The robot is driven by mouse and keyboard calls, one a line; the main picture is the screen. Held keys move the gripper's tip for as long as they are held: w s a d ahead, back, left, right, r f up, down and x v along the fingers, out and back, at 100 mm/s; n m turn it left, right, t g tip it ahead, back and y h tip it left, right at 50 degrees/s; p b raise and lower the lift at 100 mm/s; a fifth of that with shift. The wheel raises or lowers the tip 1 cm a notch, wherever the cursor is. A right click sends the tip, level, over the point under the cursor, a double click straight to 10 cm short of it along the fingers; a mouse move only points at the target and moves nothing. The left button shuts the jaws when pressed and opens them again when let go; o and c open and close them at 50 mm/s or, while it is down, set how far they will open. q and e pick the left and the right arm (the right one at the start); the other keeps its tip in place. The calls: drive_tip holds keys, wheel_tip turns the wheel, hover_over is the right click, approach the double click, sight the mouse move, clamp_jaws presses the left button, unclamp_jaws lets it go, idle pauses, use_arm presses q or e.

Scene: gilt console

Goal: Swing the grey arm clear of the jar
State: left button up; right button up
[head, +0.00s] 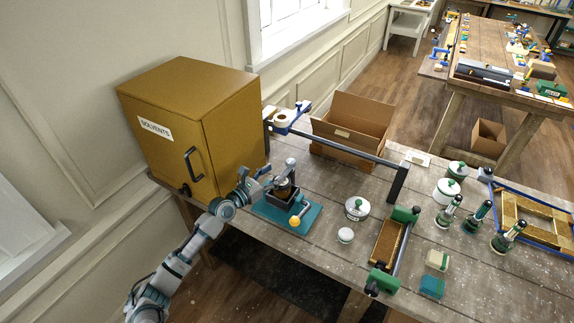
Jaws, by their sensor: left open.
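A small dark amber jar (283,189) sits in a dark square holder on a teal base plate (310,221) near the table's front edge. A grey arm (290,168) stands at the jar's far side, with its lower end over or against the jar's top; the exact contact is too small to tell. A yellow ball knob (295,221) is at the front of the base. My left gripper (262,178) is open, just left of the holder and the grey arm, and appears apart from them. My right gripper is not in view.
A yellow cabinet (232,130) marked SOLVENTS stands close behind my left arm. A long dark bar (345,147) spans behind the jar. An open cardboard box (350,125) is at the back. White lidded pots (357,208) and a green-ended clamp (390,250) stand to the right.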

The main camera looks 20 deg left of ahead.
sight(287, 165)
use_arm(q)
drive_tip(key=x, duration=0.6)
drive_tip(key=shift+a+b, duration=0.1)
drive_tip(key=shift+b, duration=0.2)
drive_tip(key=shift+w, duration=0.4)
drive_tip(key=shift+d, duration=0.25)
drive_tip(key=shift+c, duration=0.2)
clamp_jaws()
